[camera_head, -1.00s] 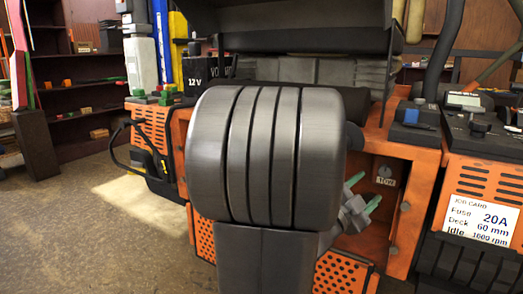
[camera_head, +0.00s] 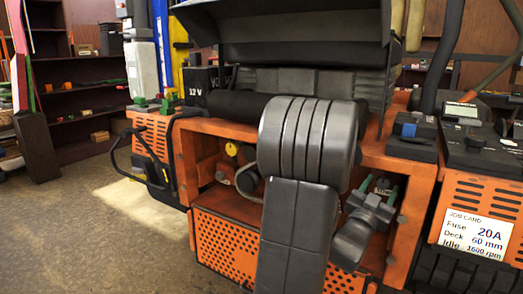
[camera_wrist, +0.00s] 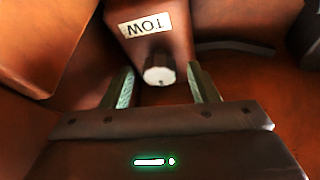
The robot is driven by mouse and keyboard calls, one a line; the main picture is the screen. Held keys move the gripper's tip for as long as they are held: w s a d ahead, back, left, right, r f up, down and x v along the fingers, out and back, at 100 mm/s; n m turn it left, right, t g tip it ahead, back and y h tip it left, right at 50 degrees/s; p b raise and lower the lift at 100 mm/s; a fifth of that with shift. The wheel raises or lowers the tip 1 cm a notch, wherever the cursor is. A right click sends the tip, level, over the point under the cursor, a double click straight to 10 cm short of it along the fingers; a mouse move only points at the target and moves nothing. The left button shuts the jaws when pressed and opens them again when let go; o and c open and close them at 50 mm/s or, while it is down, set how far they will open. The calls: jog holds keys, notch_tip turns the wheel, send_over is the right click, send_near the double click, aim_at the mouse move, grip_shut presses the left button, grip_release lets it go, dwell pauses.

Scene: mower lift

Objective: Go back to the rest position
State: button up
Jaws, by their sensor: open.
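My gripper (camera_wrist: 165,90) is open, with its two green-lined fingers apart, in the wrist view. In the head view my gripper (camera_head: 381,189) is at the right part of the orange machine's open bay (camera_head: 410,222). My own grey arm hides the middle of the bay.
The orange machine (camera_head: 226,242) fills the front, under a raised black cover (camera_head: 300,22). A 12 V box (camera_head: 197,88) and dark cylinder (camera_head: 240,103) lie above the bay. A job card (camera_head: 478,232) is at right. Open floor (camera_head: 95,235) lies at left.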

jog(key=shift+s+n, duration=0.2)
jog(key=shift+n, duration=0.4)
jog(key=b+v, duration=0.1)
jog(key=v, duration=1)
jog(key=shift+b, duration=0.3)
jog(key=shift+a, duration=0.1)
